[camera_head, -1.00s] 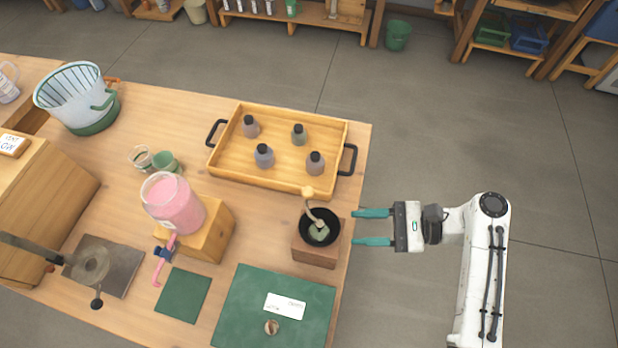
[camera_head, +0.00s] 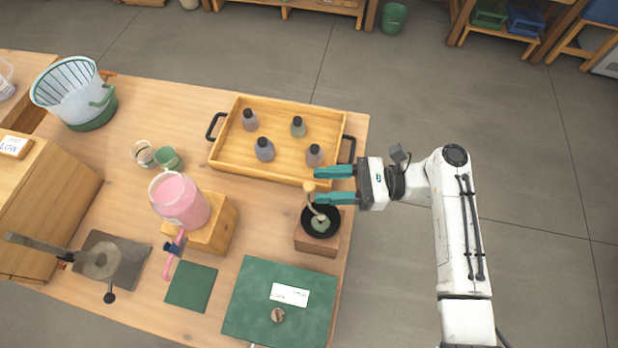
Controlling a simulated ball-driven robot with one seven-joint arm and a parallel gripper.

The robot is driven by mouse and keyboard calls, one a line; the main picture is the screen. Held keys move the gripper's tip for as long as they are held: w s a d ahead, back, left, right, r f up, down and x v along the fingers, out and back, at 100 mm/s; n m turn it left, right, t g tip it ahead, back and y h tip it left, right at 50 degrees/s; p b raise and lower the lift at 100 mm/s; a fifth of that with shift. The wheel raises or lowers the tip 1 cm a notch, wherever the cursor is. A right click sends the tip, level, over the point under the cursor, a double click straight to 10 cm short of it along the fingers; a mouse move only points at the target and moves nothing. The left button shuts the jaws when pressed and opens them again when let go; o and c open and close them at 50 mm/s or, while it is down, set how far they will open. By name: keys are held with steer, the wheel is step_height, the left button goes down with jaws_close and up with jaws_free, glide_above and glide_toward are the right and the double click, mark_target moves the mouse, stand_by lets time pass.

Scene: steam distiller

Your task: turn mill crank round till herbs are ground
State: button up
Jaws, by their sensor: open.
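The mill is a wooden block (camera_head: 316,242) with a black bowl (camera_head: 334,229) on top, near the right edge of the table. Green herbs (camera_head: 320,224) show inside the bowl. A pale crank (camera_head: 312,204) rises from the bowl and ends in a round wooden knob (camera_head: 309,187) at its upper left. My gripper (camera_head: 317,186) is open, its two teal fingers pointing left. In the picture, the fingertips lie level with the knob, one above it and one just below it. I cannot tell whether they touch it or are at its height.
A wooden tray (camera_head: 225,150) with several dark-capped bottles stands just behind the mill. A pink jar (camera_head: 180,203) on a wooden stand is to the left. A green mat (camera_head: 245,310) with a white card lies in front. Open floor is right of the table.

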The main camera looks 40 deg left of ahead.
mark_target(309, 185)
steer(key=shift+p+x, duration=0.35)
steer(key=shift+x, duration=1.65)
steer(key=shift+c, duration=0.2)
jaws_close()
